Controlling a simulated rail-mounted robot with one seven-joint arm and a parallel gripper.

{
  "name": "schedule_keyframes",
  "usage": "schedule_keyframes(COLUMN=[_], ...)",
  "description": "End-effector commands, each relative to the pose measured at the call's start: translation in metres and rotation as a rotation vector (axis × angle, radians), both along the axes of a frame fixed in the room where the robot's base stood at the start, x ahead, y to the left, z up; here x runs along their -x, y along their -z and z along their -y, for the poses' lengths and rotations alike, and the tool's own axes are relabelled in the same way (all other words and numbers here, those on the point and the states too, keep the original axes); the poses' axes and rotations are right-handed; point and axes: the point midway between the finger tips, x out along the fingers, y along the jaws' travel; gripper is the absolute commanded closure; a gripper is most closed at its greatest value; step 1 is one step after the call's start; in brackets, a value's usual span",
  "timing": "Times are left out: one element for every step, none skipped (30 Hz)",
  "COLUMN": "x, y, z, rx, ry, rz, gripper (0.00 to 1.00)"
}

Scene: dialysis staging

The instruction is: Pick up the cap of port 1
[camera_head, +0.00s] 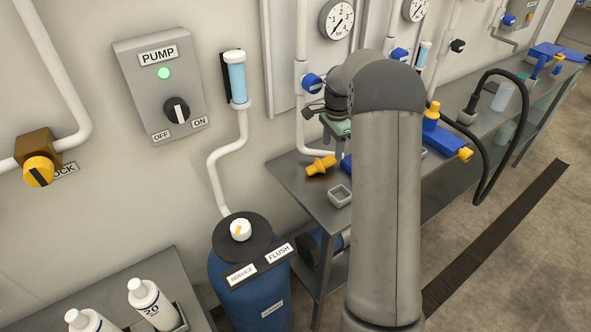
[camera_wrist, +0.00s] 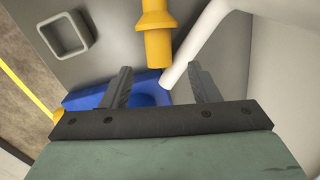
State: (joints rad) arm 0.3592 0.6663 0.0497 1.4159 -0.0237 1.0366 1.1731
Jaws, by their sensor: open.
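A yellow stepped fitting (camera_head: 320,165) is at the left end of the bench, beside my gripper. In the wrist view a yellow stepped piece (camera_wrist: 155,35) is just beyond my open, empty gripper (camera_wrist: 162,76), apart from the fingers. A blue body (camera_wrist: 145,86) is partly hidden behind the fingers. In the head view two more yellow pieces, one upright (camera_head: 432,114) and one at the right end (camera_head: 465,153), are on a blue body (camera_head: 440,137). My arm hides much of that body. No port number is readable, so I cannot tell which cap is port 1's.
A small grey square tray (camera_head: 340,196) lies on the metal bench (camera_head: 290,172); it also shows in the wrist view (camera_wrist: 66,36). A white pipe (camera_wrist: 205,38) passes close by the fingers. A black hose (camera_head: 483,190) loops over the bench's front edge.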

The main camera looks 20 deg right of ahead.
Motion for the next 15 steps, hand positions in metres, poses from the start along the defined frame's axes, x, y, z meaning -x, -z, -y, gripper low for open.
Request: schedule_keyframes(x=[0.0, 0.0, 0.001, 0.001, 0.001, 0.001, 0.0, 0.0, 0.0, 0.0, 0.0, 0.0, -0.001, -0.001, -0.001], y=[0.004, 0.006, 0.01, 0.014, 0.019, 0.026, 0.031, 0.037, 0.043, 0.048, 0.051, 0.056, 0.059, 0.061, 0.063], z=[0.0, 0.0, -0.001, -0.001, -0.001, -0.001, -0.001, -0.001, -0.001, -0.001, -0.001, -0.001, -0.001, -0.001, -0.001], rx=[0.0, 0.0, -0.001, -0.002, -0.002, -0.002, -0.002, -0.003, -0.003, -0.002, -0.002, -0.001, -0.001, -0.001, -0.001], ry=[-0.001, -0.002, -0.002, -0.003, -0.003, -0.003, -0.003, -0.003, -0.003, -0.003, -0.003, -0.004, -0.004, -0.004, -0.004], rz=[-0.001, -0.001, -0.002, -0.003, -0.003, -0.004, -0.003, -0.003, -0.003, -0.003, -0.003, -0.002, -0.002, -0.001, -0.001], gripper=[0.45, 0.45, 0.45, 0.45, 0.45, 0.45, 0.45, 0.45, 0.45, 0.45, 0.45, 0.45, 0.45, 0.45, 0.45])
